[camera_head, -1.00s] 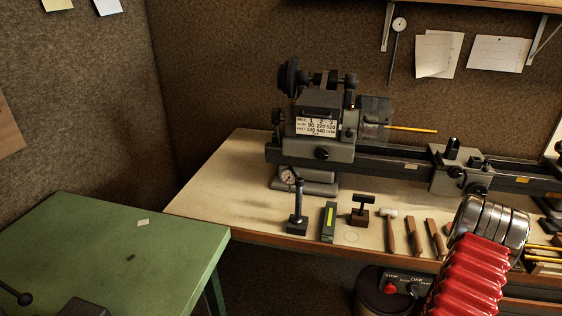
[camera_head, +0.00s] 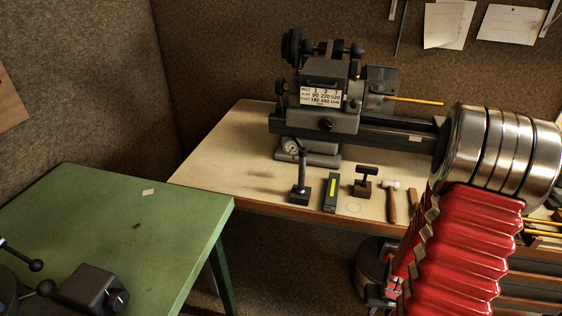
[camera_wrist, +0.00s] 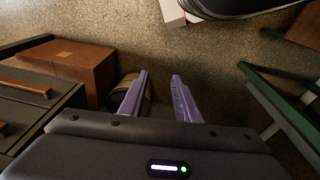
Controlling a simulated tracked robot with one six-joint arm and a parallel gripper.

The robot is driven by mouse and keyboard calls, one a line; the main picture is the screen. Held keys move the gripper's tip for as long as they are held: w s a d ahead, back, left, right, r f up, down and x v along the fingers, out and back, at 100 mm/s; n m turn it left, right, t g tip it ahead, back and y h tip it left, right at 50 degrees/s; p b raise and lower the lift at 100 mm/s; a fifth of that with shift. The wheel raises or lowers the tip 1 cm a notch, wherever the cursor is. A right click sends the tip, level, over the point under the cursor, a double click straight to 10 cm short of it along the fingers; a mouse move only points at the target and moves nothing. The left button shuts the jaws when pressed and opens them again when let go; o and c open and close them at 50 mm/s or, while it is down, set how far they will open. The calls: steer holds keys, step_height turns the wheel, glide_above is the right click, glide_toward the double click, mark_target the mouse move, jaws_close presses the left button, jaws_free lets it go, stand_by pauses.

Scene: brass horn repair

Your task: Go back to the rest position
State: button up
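My gripper (camera_wrist: 160,76) shows in the wrist view with its two purple fingers apart and nothing between them. Beyond the fingers are a speckled floor and a dark round object, partly hidden behind the left finger. In the head view, my arm's red bellows and steel rings fill the lower right, in front of the bench (camera_head: 232,150). I cannot make out the gripper fingers there.
A grey lathe (camera_head: 325,100) stands on the bench, with hand tools such as a small hammer (camera_head: 390,200) along the front edge. A green table (camera_head: 120,225) stands at left. In the wrist view, a brown wooden box (camera_wrist: 80,68) is at left and green legs (camera_wrist: 285,110) at right.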

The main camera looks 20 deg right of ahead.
steer(key=a+r+n+t, duration=0.1)
steer(key=a+r, duration=0.7)
steer(key=r, duration=0.4)
steer(key=w+a+r+n+t, duration=0.1)
steer(key=a+r+n, duration=0.1)
steer(key=a+r, duration=0.6)
steer(key=a+r+n+t+y, duration=0.1)
steer(key=a+r, duration=0.7)
steer(key=r, duration=0.9)
steer(key=shift+w+a+n+t, duration=0.2)
steer(key=shift+w+n+t, duration=0.2)
steer(key=shift+n+t, duration=0.2)
stand_by(1.0)
